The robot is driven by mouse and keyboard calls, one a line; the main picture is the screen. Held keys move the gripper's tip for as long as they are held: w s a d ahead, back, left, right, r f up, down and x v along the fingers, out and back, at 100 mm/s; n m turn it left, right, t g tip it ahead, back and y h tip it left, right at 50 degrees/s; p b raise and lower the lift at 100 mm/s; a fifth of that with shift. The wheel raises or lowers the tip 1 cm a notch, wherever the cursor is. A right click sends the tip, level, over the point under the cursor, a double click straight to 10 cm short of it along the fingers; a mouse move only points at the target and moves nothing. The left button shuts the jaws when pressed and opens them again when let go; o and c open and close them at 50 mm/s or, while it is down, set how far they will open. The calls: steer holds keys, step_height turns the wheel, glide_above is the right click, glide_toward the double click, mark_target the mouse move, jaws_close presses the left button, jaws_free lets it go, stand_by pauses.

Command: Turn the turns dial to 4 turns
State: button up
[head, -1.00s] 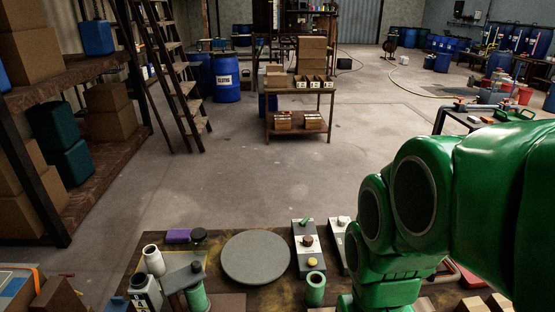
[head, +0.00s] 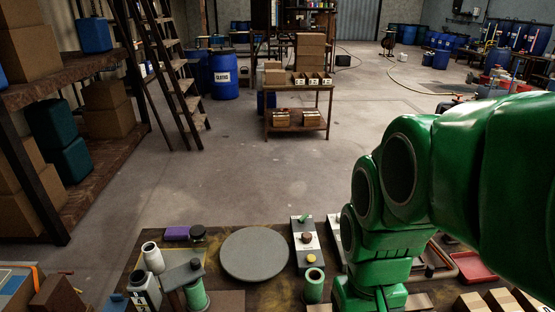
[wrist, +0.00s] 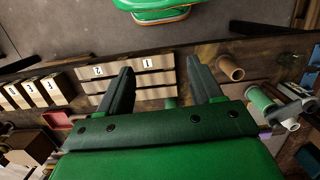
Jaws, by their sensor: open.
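A grey control box (head: 306,238) stands at the back of the near bench in the head view. It has a green piece on top, a brown round knob (head: 307,237) and a yellow knob (head: 312,258) low down. Its markings are too small to read, so I cannot tell if either is the turns dial. A second grey box (head: 335,226) beside it is partly hidden by my green arm. In the wrist view my gripper (wrist: 160,65) is open and empty, its two dark fingers apart above pale wooden blocks (wrist: 155,78) numbered 1 and 2.
The bench also holds a grey round plate (head: 254,254), a green spool (head: 196,294), a green hollow cylinder (head: 314,283) and a white bottle (head: 153,257). A red tray (head: 474,267) lies right of my arm. The floor behind the bench is open.

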steer(key=w+n, duration=0.2)
steer(key=w, duration=1.2)
steer(key=n+t, duration=0.2)
steer(key=n, duration=0.7)
glide_above(307, 235)
steer(key=s, duration=0.1)
step_height(307, 235, down, 19)
steer(key=shift+d, duration=0.15)
steer(key=shift+w+f, duration=0.45)
steer(key=shift+w, duration=0.05)
steer(key=shift+f, duration=3.8)
steer(key=c, duration=1.1)
steer(key=shift+o, duration=0.2)
